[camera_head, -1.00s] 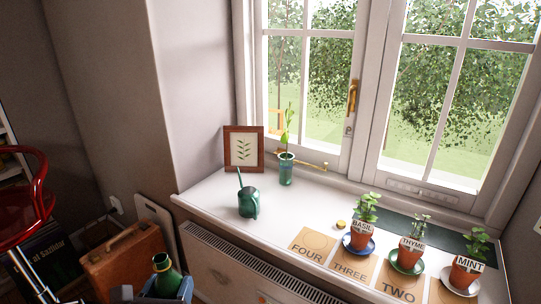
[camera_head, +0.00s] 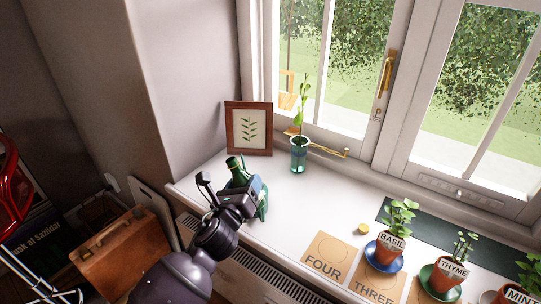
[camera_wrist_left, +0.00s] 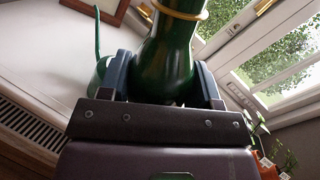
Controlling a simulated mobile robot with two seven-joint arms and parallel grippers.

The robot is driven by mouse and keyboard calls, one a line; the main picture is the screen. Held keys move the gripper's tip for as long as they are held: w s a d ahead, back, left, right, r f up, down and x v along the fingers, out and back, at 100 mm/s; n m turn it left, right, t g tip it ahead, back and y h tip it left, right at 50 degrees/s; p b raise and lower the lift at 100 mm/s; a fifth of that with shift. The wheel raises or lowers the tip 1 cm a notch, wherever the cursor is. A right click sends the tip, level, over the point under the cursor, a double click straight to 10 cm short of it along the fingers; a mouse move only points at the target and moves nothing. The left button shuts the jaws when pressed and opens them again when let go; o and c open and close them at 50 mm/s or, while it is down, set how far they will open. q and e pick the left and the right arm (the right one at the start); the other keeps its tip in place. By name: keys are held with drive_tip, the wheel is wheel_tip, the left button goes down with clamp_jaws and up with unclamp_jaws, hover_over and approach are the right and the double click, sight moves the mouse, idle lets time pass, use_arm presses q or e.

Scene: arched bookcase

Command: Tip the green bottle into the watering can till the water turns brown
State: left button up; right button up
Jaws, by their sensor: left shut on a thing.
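My left gripper (camera_head: 240,186) is shut on the green bottle (camera_head: 235,164) above the left part of the windowsill. The bottle's neck shows above the jaws, tilted a little to the left. In the left wrist view the dark green bottle (camera_wrist_left: 168,62) with a gold ring sits between the two fingers. The green watering can (camera_head: 263,208) is mostly hidden behind my gripper and arm. Its thin spout and part of its body (camera_wrist_left: 103,68) show left of the bottle in the left wrist view. The water inside the can is not visible. My right gripper is not in view.
A glass vase with a sprig (camera_head: 299,155) and a framed leaf picture (camera_head: 249,128) stand behind. Potted herbs, including basil (camera_head: 391,250), and numbered cards (camera_head: 325,256) line the right. A small gold cap (camera_head: 363,229) lies on the sill (camera_head: 320,205).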

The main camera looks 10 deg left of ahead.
use_arm(q)
drive_tip(key=w+d+r+n+h+p, duration=0.1)
drive_tip(key=w+d+r+n, duration=0.15)
drive_tip(key=w, duration=0.65)
drive_tip(key=d+f+n+b, duration=0.3)
drive_tip(key=f+n, duration=0.3)
drive_tip(key=shift+w, duration=0.15)
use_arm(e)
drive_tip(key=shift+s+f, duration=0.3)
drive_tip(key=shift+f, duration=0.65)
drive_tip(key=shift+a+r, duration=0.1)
use_arm(q)
drive_tip(key=shift+d+r+n+p, duration=0.15)
drive_tip(key=shift+n+p, duration=0.15)
drive_tip(key=shift+n, duration=0.5)
drive_tip(key=shift+r+n+p, duration=0.15)
drive_tip(key=shift+n+p, duration=0.15)
drive_tip(key=shift+n, duration=0.45)
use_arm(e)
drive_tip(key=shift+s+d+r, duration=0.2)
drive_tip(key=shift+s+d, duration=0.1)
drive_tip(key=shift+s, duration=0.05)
